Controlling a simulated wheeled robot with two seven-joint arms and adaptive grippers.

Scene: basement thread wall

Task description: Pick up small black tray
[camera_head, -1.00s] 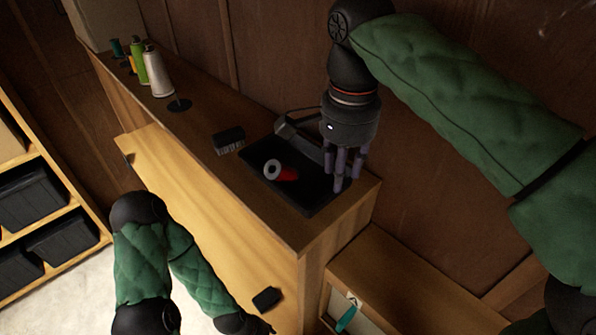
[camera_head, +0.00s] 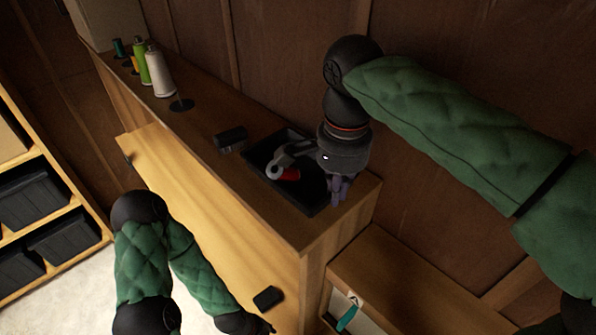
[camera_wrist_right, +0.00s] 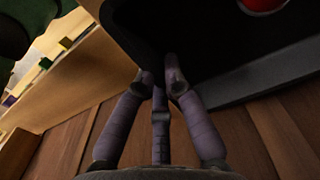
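The small black tray (camera_head: 262,172) lies on top of the wooden cabinet near its right end. It holds a red spool with a pale end (camera_head: 287,174) and a grey tool (camera_head: 290,152). My right gripper (camera_head: 340,190) points down at the tray's right corner. In the right wrist view its fingers (camera_wrist_right: 160,82) come close together at the dark tray's corner (camera_wrist_right: 215,45). I cannot tell whether the tray wall is gripped between them. The spool's red edge shows at the top there.
A black brush (camera_head: 230,138) lies left of the tray. Several thread spools, including a white cone (camera_head: 160,72), stand farther left along the cabinet top. The wooden wall (camera_head: 270,60) is close behind. A lower wooden unit (camera_head: 390,275) stands at the right.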

